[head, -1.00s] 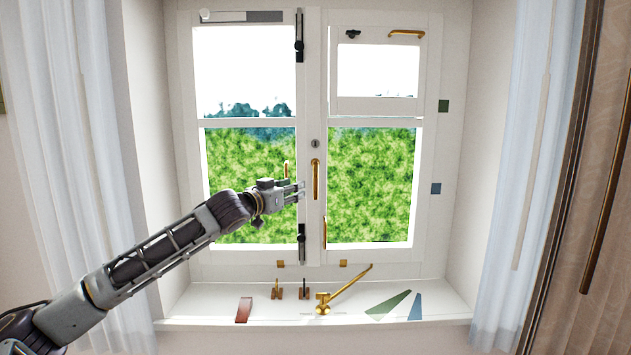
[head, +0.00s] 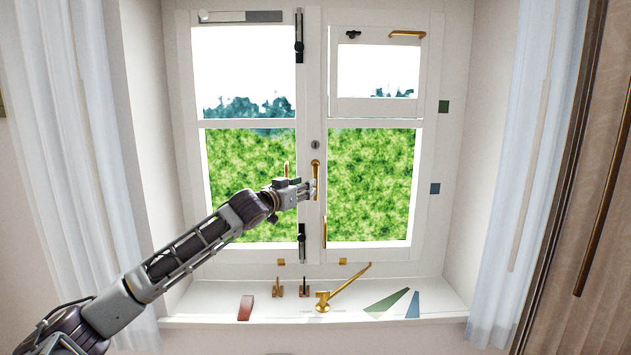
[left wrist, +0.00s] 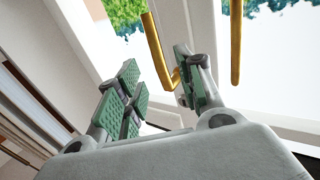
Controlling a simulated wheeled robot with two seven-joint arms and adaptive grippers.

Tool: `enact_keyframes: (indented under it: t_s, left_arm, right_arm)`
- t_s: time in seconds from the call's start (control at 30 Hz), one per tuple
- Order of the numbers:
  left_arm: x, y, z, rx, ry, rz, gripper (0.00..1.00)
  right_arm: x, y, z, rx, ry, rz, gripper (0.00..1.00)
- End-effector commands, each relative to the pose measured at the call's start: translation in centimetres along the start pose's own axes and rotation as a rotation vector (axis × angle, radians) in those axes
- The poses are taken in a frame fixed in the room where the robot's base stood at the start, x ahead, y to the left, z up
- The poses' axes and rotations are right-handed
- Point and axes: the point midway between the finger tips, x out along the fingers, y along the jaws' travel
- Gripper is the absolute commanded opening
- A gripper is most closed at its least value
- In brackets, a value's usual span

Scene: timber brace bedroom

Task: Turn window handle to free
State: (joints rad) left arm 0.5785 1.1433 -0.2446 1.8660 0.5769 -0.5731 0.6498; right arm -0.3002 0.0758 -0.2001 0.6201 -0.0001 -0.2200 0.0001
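The brass window handle (head: 316,182) hangs upright on the middle post of the white window. My left gripper (head: 309,188) is at the handle's middle to lower part, its fingertips overlapping the handle in the head view. In the left wrist view the gripper (left wrist: 157,92) is open, with a clear gap between its green pads. A brass bar with a bent end (left wrist: 158,52) reaches to the gap, close by the right-hand finger; I cannot tell if they touch. My right gripper is not in view.
A smaller brass handle (head: 286,170) is on the left sash. Black bolts (head: 299,36) line the middle post. The sill (head: 240,304) holds a long brass stay (head: 345,288), small brass fittings and coloured wedges (head: 388,302). Curtains (head: 535,130) hang at both sides.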

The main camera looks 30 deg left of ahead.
Motion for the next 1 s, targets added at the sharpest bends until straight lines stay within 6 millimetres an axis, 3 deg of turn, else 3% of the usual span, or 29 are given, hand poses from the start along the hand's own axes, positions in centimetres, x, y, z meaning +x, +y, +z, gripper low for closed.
enact_keyframes:
  t_s: [0.7,1.0]
  left_arm:
    - [5.8,0.0,-0.2,-0.001,0.001,0.001,0.37]
    - [7.2,0.1,-0.1,0.000,0.000,0.000,0.37]
  right_arm:
    - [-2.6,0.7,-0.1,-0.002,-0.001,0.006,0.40]
    - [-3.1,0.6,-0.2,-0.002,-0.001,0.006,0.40]
